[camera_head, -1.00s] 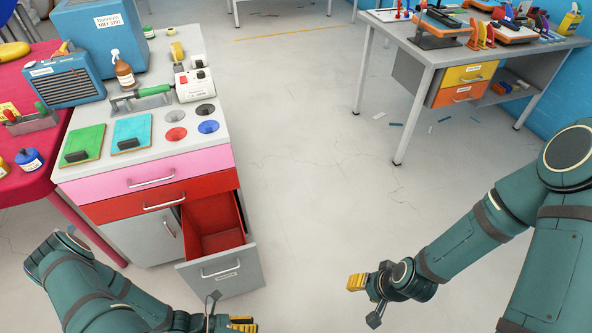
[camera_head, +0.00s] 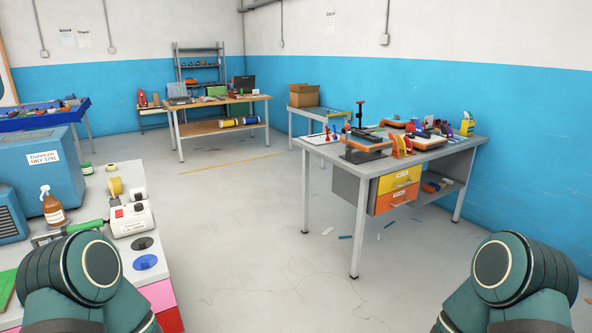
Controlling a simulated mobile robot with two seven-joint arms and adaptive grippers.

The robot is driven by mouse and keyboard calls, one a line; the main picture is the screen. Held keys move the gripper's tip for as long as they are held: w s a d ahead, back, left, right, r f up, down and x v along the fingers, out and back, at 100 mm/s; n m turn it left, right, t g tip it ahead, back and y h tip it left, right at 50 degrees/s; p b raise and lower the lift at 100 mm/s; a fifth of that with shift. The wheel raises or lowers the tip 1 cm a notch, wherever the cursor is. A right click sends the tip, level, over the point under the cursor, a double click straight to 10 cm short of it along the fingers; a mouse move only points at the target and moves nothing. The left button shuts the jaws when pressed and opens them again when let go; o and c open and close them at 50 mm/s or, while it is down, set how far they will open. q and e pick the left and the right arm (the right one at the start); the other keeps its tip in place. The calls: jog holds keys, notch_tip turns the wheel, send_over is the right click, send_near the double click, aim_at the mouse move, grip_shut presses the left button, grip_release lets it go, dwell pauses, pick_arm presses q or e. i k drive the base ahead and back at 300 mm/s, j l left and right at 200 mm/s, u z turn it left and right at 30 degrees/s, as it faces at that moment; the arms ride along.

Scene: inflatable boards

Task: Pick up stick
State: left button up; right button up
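I cannot make out a stick with certainty in this view. Several small blue and white strips (camera_head: 345,237) lie on the floor around the legs of the grey workbench (camera_head: 346,210). A green-handled tool (camera_head: 86,227) lies on the near left bench, partly hidden by my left arm. My left and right arms show at the bottom corners, but both grippers are out of the frame.
The near left bench (camera_head: 125,180) carries a spray bottle (camera_head: 52,206) and a white device (camera_head: 131,219). A wooden table (camera_head: 216,104) and a cardboard box (camera_head: 310,95) stand at the back.

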aim_at(110, 183)
jog(key=u, duration=2.7)
jog(key=k+l, duration=0.15)
jog(key=l, duration=0.15)
jog(key=k+l, duration=0.1)
jog(key=l, duration=0.15)
jog(key=k+l, duration=0.15)
jog(key=l, duration=0.15)
jog(key=k+l+u, duration=0.1)
jog(key=l, duration=0.4)
jog(key=k+l+u, duration=0.1)
jog(key=l, duration=0.9)
jog(key=k+l+u, duration=0.15)
jog(key=l, duration=0.35)
jog(key=i, duration=0.05)
